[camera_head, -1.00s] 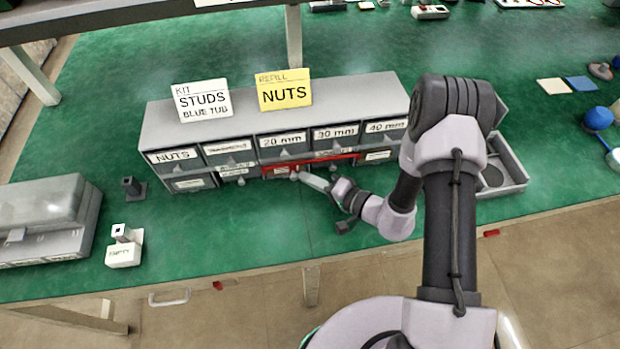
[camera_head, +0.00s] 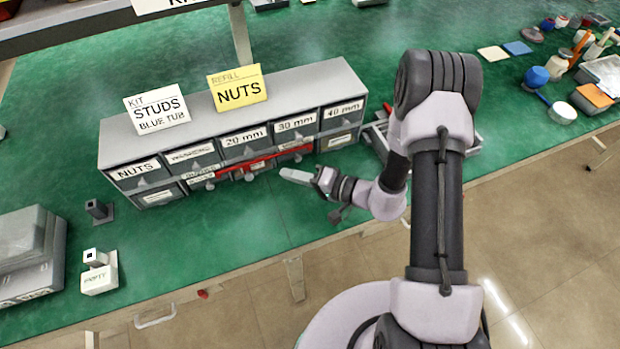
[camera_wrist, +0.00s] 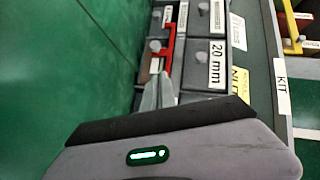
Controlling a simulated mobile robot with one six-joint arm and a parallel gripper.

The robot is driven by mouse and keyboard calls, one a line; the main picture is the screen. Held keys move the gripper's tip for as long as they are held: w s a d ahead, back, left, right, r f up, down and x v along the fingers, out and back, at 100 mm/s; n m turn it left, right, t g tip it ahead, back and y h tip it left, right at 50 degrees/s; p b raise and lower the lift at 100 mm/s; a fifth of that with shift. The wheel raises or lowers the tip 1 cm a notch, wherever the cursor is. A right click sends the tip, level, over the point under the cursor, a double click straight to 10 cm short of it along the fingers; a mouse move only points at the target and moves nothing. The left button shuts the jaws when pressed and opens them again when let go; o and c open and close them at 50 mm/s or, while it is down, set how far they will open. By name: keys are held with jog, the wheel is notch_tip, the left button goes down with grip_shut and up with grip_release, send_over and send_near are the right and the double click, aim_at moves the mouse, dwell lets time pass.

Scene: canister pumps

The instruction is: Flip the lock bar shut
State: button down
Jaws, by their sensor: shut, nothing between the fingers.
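The red lock bar (camera_head: 262,160) runs across the front of the grey drawer cabinet (camera_head: 215,125), between the upper and lower drawer rows. It also shows in the wrist view (camera_wrist: 171,42), along the drawer fronts near the 20 mm label. I cannot tell whether it is latched. My gripper (camera_head: 288,174) is shut and empty, in front of the cabinet to the right of the lower middle drawers, apart from the bar in the head view. In the wrist view my fingertips (camera_wrist: 157,90) overlap the bar's near end in the picture; contact is unclear.
Signs for studs (camera_head: 157,108) and nuts (camera_head: 238,88) stand on the cabinet. A grey bin (camera_head: 30,255) and a white block (camera_head: 99,275) are at left. A grey tray (camera_head: 465,145) lies right, partly behind my arm.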

jog(key=v, duration=0.5)
jog(key=shift+d+p, duration=0.15)
jog(key=shift+p, duration=0.25)
jog(key=shift+s, duration=0.1)
jog(key=s+a+r+n+g+h, duration=0.15)
jog(key=s+r+g, duration=0.25)
jog(key=r, duration=0.4)
jog(key=s+a+r+n+g, duration=0.25)
jog(key=s+r, duration=0.25)
jog(key=r, duration=0.3)
jog(key=s+d+r+m+t+h, duration=0.5)
jog(key=s+d+r+h, duration=0.4)
jog(key=d+r+h, duration=0.1)
jog(key=shift+d+r, duration=0.25)
jog(key=shift+r, duration=0.25)
